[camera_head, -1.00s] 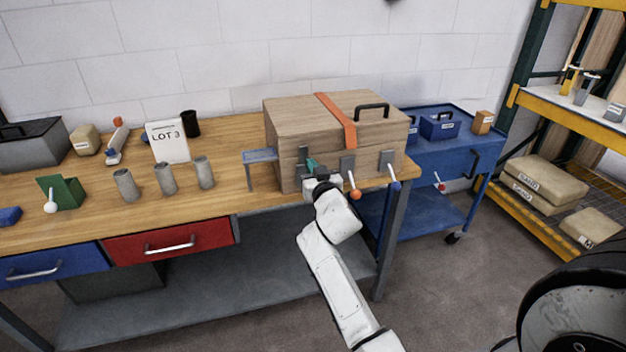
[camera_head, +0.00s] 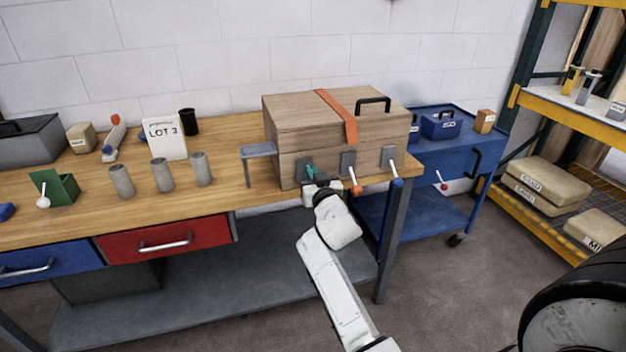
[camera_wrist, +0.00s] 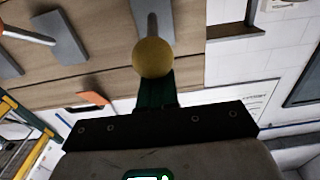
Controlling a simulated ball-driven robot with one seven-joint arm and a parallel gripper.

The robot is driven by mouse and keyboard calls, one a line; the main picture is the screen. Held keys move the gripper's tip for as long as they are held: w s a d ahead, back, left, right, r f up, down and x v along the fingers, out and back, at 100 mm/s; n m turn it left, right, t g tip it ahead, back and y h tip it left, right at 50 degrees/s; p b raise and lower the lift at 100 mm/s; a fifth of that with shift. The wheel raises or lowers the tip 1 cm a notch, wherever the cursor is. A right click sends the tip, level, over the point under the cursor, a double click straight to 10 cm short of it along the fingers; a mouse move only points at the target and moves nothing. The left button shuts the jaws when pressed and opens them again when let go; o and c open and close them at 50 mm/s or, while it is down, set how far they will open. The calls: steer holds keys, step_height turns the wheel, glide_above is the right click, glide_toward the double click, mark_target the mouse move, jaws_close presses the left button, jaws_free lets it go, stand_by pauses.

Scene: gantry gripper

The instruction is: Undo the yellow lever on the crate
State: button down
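The wooden crate (camera_head: 300,125) stands at the right end of the bench, with several grey lever plates on its front. The yellow lever's round knob (camera_wrist: 153,57) shows in the wrist view, on a grey shaft running to its plate. My gripper (camera_head: 313,173) is at the leftmost plate (camera_head: 303,167) and hides the yellow lever in the head view. In the wrist view its green fingers (camera_wrist: 156,92) look closed together at the middle, partly hidden behind the knob. I cannot tell whether they touch the lever. Orange (camera_head: 356,189) and blue (camera_head: 398,183) lever knobs are to the right.
A small grey stand (camera_head: 258,151) is close left of the crate. Grey cylinders (camera_head: 162,175), a green holder (camera_head: 56,187) and a LOT 3 sign (camera_head: 166,138) are farther left. A blue cart (camera_head: 455,155) stands right of the bench. An orange strap (camera_head: 338,115) crosses the crate.

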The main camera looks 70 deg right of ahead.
steer(key=shift+f+b, duration=1)
steer(key=shift+f, duration=0.25)
steer(key=shift+r+p, duration=0.3)
steer(key=shift+s+a+r+p, duration=0.55)
steer(key=shift+s+a, duration=0.1)
steer(key=shift+a, duration=0.1)
steer(key=b+v, duration=0.1)
steer(key=v, duration=0.6)
steer(key=shift+f, duration=0.1)
